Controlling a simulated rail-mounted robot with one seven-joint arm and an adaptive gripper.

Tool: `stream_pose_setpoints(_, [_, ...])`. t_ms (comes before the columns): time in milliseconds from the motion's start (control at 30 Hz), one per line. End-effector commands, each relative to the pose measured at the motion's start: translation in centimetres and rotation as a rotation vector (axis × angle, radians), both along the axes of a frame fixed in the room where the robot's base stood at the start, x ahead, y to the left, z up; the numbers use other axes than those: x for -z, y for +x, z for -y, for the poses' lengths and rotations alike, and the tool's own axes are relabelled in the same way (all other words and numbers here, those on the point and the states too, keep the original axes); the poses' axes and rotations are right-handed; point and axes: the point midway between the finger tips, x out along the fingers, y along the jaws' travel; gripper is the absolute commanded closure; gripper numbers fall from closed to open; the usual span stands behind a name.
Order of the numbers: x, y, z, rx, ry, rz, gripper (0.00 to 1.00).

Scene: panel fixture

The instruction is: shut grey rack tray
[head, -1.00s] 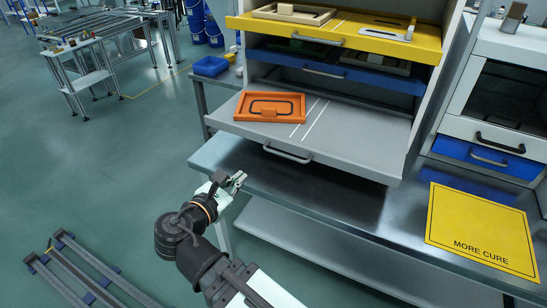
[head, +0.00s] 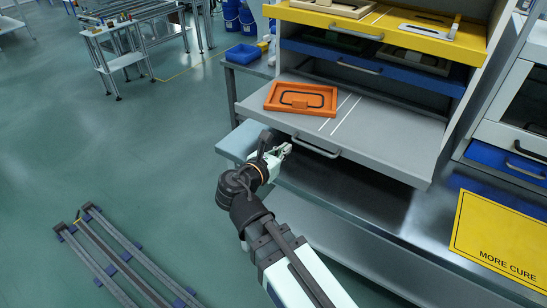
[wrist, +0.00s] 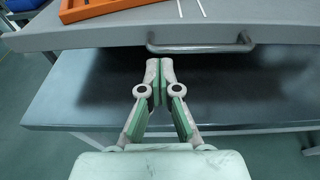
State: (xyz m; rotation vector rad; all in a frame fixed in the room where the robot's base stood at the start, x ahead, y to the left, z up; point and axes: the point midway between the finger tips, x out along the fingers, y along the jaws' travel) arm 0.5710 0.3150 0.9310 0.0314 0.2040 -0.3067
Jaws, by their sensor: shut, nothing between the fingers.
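The grey rack tray (head: 385,138) is pulled out from the rack, below the blue and yellow trays. My gripper (head: 283,150) is shut and empty, close in front of the tray's front edge and left of the handle. It also shows in the wrist view (wrist: 160,66), apart from the handle.
A yellow tray (head: 385,28) and a blue tray (head: 425,84) sit above the grey one. A metal bench (head: 375,205) lies below it. A yellow MORE CURE sign (head: 500,235) is at right. The floor at left is open, with rails (head: 115,255) on it.

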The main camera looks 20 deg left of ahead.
Motion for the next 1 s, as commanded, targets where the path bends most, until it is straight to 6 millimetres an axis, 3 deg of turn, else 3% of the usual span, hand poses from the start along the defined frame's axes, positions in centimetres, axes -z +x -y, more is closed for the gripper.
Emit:
stream_pose_setpoints(100, [0.4, 1.8, 0.5, 0.002, 0.000, -0.001, 1.00])
stream_pose_setpoints(300, [0.7, 3.2, 1.0, 0.001, 0.000, -0.001, 1.00])
stream_pose_setpoints(767, [0.8, 3.4, 1.0, -0.001, 0.000, -0.001, 1.00])
stream_pose_setpoints(1000, [0.6, 4.1, -0.1, -0.025, 0.000, 0.000, 1.00])
